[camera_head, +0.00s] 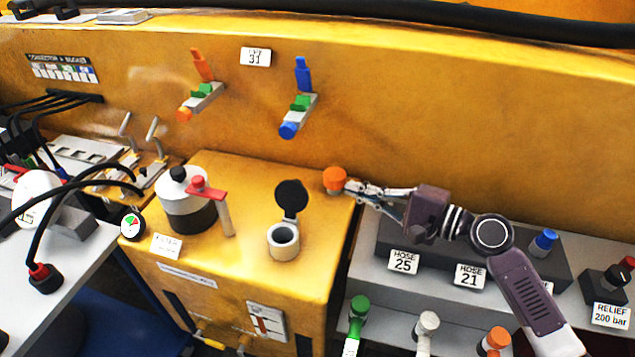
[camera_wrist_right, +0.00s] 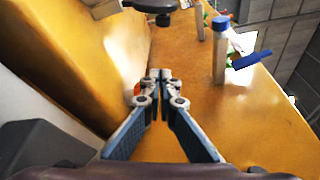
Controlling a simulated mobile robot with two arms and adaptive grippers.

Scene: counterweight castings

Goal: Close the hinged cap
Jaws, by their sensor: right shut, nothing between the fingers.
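The hinged cap (camera_head: 291,196) is a black round disc. It stands raised, tilted up behind the grey filler neck (camera_head: 283,254), whose round mouth is uncovered. The cap also shows in part, dark, at the top edge of the right wrist view (camera_wrist_right: 152,5). My right gripper (camera_head: 352,187) is to the right of the cap and apart from it, close to an orange knob (camera_head: 335,179). Its fingertips are together in the right wrist view (camera_wrist_right: 160,75) with nothing between them. My left gripper is not in view.
A black-and-white canister (camera_head: 186,212) with a red-handled valve (camera_head: 207,190) stands left of the neck. Blue (camera_head: 289,130) and orange (camera_head: 184,114) valves project from the yellow wall. Hose fittings line the grey shelf at right. The yellow top between cap and knob is clear.

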